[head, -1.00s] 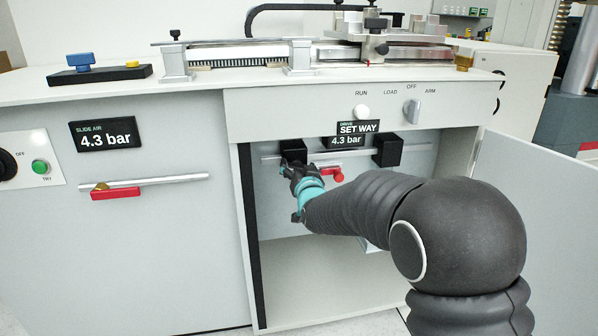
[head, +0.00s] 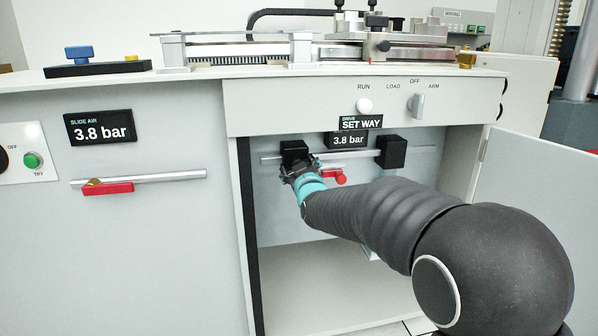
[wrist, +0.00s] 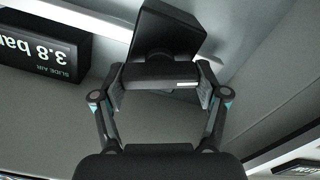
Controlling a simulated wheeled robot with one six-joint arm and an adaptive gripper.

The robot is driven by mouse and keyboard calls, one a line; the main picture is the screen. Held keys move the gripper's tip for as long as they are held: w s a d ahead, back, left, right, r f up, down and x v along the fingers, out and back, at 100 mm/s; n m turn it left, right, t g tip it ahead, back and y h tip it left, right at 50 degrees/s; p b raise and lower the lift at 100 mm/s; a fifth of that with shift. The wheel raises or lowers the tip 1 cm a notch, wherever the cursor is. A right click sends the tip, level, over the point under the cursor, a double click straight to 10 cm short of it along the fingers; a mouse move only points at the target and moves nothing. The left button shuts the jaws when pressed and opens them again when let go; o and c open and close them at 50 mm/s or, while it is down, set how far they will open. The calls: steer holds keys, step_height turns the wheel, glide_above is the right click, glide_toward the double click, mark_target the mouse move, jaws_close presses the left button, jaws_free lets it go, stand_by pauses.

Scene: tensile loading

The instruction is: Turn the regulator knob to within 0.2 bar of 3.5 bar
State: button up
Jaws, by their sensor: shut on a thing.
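The regulator is a black block (head: 294,150) on the pipe inside the open cabinet bay; in the wrist view its dark body (wrist: 165,32) fills the top middle. Its dark round knob (wrist: 160,75) sits between my two fingers. My gripper (wrist: 160,92) is shut on the knob, one finger on each side. In the head view my gripper (head: 297,170) is just below the block and hides the knob. The slide air display (head: 100,126) reads 3.8 bar, and the display in the bay (head: 344,139) also reads 3.8 bar.
A second black block (head: 391,151) sits to the right on the same pipe. A red-handled valve (head: 341,177) is close to the right of my gripper. Another red lever (head: 108,188) is on the left panel. The open door (head: 535,200) bounds the right side.

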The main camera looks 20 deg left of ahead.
stand_by(0.3)
steer(key=o, duration=1.2)
steer(key=shift+c, duration=0.2)
steer(key=v, duration=1.2)
